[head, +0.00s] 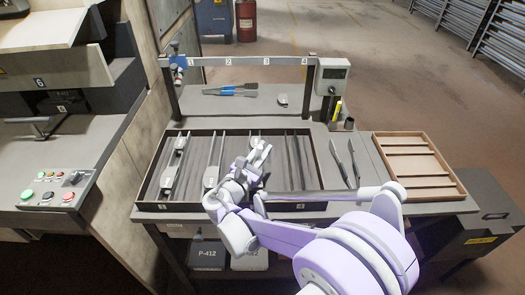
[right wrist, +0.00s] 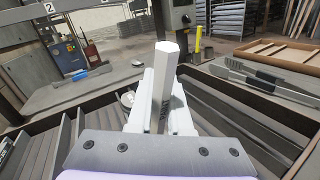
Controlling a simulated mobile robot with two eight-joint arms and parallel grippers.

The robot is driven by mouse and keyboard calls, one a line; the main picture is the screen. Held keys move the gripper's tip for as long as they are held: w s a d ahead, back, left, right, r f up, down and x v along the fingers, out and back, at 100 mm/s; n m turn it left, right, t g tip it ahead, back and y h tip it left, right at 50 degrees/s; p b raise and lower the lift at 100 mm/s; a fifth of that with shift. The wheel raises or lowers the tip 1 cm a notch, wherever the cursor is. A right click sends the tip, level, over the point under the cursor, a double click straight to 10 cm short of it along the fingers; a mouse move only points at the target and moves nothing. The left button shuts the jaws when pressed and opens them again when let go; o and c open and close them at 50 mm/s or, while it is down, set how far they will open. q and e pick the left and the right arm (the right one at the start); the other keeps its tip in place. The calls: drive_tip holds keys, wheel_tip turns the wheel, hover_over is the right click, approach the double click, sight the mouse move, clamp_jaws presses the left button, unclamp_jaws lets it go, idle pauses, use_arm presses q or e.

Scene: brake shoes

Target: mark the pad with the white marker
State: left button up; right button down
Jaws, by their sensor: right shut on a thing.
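My right gripper (head: 256,161) is above the middle of the divided tray (head: 225,207). It is shut on the white marker (right wrist: 164,82), which stands up between the fingers in the right wrist view. In the head view the marker is hard to tell from the pale fingers. I cannot tell which is the pad to mark. My left gripper is out of view.
Blue-handled tools (head: 238,90) and a small grey piece (head: 282,100) lie on the back of the bench. A yellow marker (head: 338,110) stands by a dark cup (head: 349,124). Two long tools (head: 344,163) lie right of the tray. A wooden slotted tray (head: 414,137) is farther right.

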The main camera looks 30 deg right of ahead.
wheel_tip(320, 180, up, 7)
drive_tip(key=p, duration=0.5)
idle(0.5)
idle(0.6)
